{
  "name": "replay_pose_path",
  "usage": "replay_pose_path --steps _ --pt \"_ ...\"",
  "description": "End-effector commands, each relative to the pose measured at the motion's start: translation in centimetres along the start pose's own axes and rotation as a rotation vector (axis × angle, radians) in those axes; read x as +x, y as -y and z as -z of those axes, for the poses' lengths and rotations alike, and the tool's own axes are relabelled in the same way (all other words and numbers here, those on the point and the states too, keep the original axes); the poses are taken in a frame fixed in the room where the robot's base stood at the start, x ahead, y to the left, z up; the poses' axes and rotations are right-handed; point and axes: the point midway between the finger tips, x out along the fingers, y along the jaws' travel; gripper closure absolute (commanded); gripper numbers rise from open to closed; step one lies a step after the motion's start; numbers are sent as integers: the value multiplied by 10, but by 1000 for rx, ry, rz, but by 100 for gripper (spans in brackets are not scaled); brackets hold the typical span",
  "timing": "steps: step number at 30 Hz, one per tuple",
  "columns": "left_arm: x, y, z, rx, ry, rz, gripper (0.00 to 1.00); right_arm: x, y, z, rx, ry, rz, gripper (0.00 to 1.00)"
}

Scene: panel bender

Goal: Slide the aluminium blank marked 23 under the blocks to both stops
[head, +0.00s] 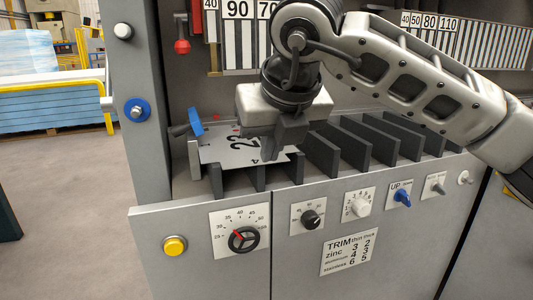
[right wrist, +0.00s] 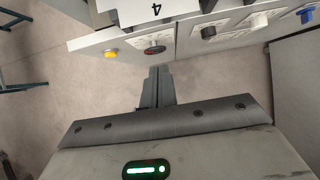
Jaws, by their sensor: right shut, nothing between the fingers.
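The aluminium blank marked 23 (head: 214,154) is a pale flat sheet at the left end of the machine bed in the head view. Its 23 is partly covered by my right gripper, and a small 4 shows near its front edge. In the right wrist view a strip of the blank (right wrist: 138,12) with the 4 shows at the top. My right gripper (head: 271,156) is shut and empty, fingers down over the blank's right part; I cannot tell whether they touch it. Dark upright blocks (head: 352,148) stand in a row to the right, with more at the blank's front edge. My left gripper is out of view.
A blue-handled part (head: 195,121) stands at the blank's left back corner, beside a grey upright plate (head: 194,160). The front panel carries a dial (head: 243,239), a yellow button (head: 174,246) and several knobs. Open floor (head: 75,220) lies to the left.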

Motion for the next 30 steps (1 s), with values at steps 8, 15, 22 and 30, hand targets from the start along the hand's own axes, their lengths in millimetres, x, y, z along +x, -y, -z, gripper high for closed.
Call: replay_pose_path --steps 8,15,22,30 --pt "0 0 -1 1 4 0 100 61 0 1 0 -6 0 100" --pt "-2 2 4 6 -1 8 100 92 -1 -18 2 -3 0 100" --pt "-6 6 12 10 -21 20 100 102 0 -32 0 -2 -1 100" --pt "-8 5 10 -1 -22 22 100 103 0 -34 0 -2 0 100"
